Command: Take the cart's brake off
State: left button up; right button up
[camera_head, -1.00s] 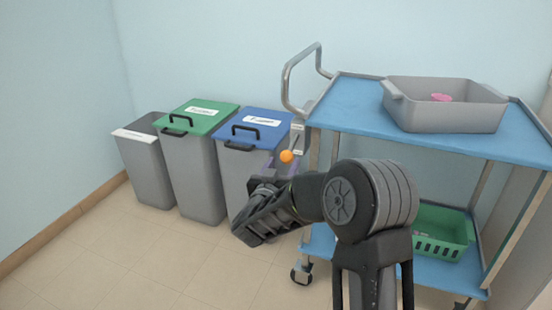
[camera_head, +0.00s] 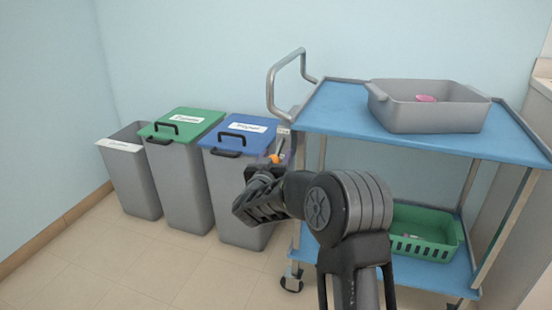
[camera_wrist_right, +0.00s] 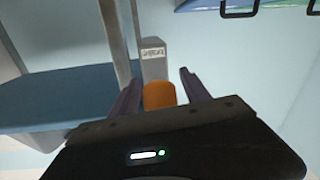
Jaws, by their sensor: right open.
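The blue-shelved cart (camera_head: 335,104) stands on the right in the head view. A grey labelled brake housing (camera_head: 284,131) sits by its left post, below the push handle. A short lever with an orange knob (camera_head: 274,160) angles down from it. My right gripper (camera_head: 277,157) is at the knob and hides part of it. In the right wrist view the orange knob (camera_wrist_right: 159,95) lies between the two open fingers of the right gripper (camera_wrist_right: 159,80), with the grey labelled housing (camera_wrist_right: 153,62) beyond. I cannot tell whether either finger touches the knob. My left gripper is out of view.
Left of the cart stand an open grey bin (camera_head: 133,180), a green-lidded bin (camera_head: 180,190) and a blue-lidded bin (camera_head: 232,195). The cart carries a grey tub (camera_head: 430,118) on top and a green basket (camera_head: 425,248) below. Floor at lower left is clear.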

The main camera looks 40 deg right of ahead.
jog(key=shift+c, duration=0.5)
grip_shut()
dwell(0.8)
